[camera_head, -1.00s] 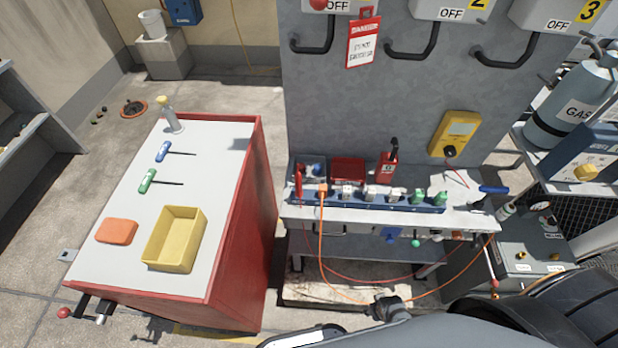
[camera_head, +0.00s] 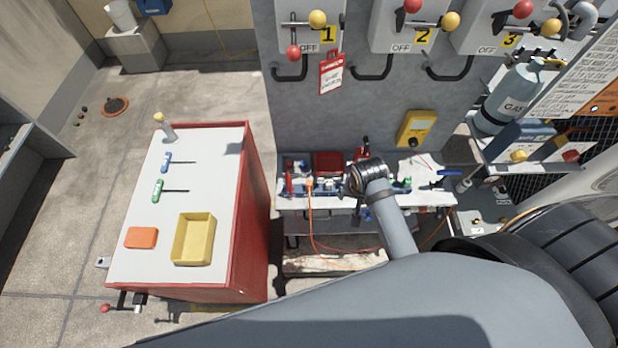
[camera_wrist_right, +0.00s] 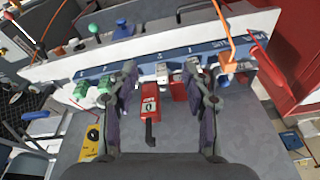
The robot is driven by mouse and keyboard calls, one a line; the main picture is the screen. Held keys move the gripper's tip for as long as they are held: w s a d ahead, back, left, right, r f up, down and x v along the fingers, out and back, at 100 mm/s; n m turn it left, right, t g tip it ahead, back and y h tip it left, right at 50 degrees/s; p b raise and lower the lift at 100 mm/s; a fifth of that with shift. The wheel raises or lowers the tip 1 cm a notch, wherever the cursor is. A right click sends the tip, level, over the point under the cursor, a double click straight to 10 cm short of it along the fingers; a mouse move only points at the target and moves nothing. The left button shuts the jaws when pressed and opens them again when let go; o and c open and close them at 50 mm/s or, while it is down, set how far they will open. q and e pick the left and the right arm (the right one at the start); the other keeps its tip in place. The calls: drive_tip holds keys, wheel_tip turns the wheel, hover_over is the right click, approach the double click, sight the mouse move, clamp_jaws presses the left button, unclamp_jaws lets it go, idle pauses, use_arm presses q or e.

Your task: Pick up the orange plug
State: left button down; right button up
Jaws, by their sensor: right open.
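The orange plug (camera_head: 309,183) sits at the left part of the blue strip on the grey workbench, with its orange cord hanging down the front. In the right wrist view the orange plug (camera_wrist_right: 225,54) is at the upper right, beyond the right-hand finger. My right gripper (camera_head: 368,176) is over the bench, right of the plug and apart from it; its fingers are hard to make out there. In the right wrist view my right gripper (camera_wrist_right: 168,78) is open, its two fingers spread with nothing gripped. My left gripper is not in view.
White and green plugs (camera_wrist_right: 105,86) line the blue strip (camera_wrist_right: 145,62). A red lock-like item marked 0 (camera_wrist_right: 149,104) shows beyond the fingers. A red cart (camera_head: 258,225) with a yellow tray (camera_head: 178,250) stands left. Lever switches (camera_head: 420,30) are on the panel above.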

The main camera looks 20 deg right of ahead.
drive_tip(key=w+a+r+m+g, duration=0.1)
drive_tip(key=w+a+m, duration=0.2)
drive_tip(key=w+m, duration=0.35)
drive_tip(key=m+g, duration=0.1)
drive_tip(key=m, duration=0.8)
approach(309, 182)
drive_tip(key=f, duration=0.2)
drive_tip(key=d+f, duration=0.1)
drive_tip(key=shift+s+f+n+y+p, duration=0.15)
drive_tip(key=shift+s+n+y+p, duration=0.15)
drive_tip(key=shift+y+p, duration=0.1)
drive_tip(key=shift+w+a+f, duration=0.1)
drive_tip(key=shift+f, duration=0.35)
drive_tip(key=f+b, duration=0.1)
drive_tip(key=b, duration=0.1)
drive_tip(key=f+b, duration=0.1)
drive_tip(key=f, duration=0.1)
drive_tip(key=f+b, duration=0.2)
drive_tip(key=shift+w+b, duration=0.3)
drive_tip(key=shift+w, duration=0.05)
drive_tip(key=shift+r, duration=0.15)
clamp_jaws()
